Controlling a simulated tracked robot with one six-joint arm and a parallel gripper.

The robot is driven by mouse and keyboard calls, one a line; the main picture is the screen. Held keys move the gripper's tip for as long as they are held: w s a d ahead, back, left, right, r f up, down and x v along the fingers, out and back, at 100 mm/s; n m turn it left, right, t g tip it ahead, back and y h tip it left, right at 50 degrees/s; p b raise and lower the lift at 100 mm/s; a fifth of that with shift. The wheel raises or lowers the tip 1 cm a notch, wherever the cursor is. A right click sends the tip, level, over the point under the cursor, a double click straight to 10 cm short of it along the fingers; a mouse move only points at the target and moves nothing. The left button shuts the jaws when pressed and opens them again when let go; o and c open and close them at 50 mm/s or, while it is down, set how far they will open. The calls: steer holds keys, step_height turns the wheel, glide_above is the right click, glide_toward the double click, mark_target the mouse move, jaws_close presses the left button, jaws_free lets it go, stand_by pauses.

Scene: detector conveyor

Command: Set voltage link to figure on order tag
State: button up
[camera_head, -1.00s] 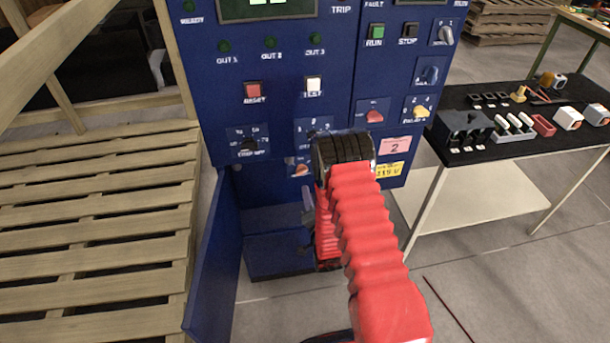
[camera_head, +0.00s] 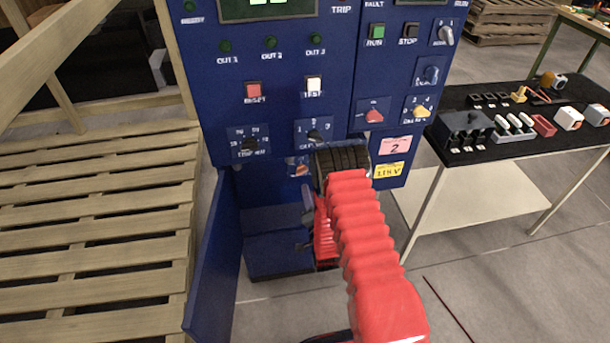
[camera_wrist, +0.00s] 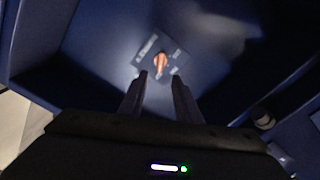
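The orange voltage link (camera_wrist: 160,63) sits on a small labelled plate inside the blue recess, in the wrist view. It seems to show in the head view as an orange knob (camera_head: 302,170) below the main panel. My gripper (camera_wrist: 159,76) is open, its two dark fingers apart and pointing at the link, one on each side of its line. I cannot tell whether they touch it.
The blue cabinet (camera_head: 270,110) carries several knobs and buttons. Its open door (camera_head: 205,265) stands left of the recess. A wooden pallet (camera_head: 90,230) is at the left. A black-topped table (camera_head: 480,92) with parts stands at the right.

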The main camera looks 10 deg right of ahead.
mark_target(303, 173)
steer(key=w, duration=1)
steer(key=shift+w, duration=0.2)
steer(key=shift+c, duration=0.3)
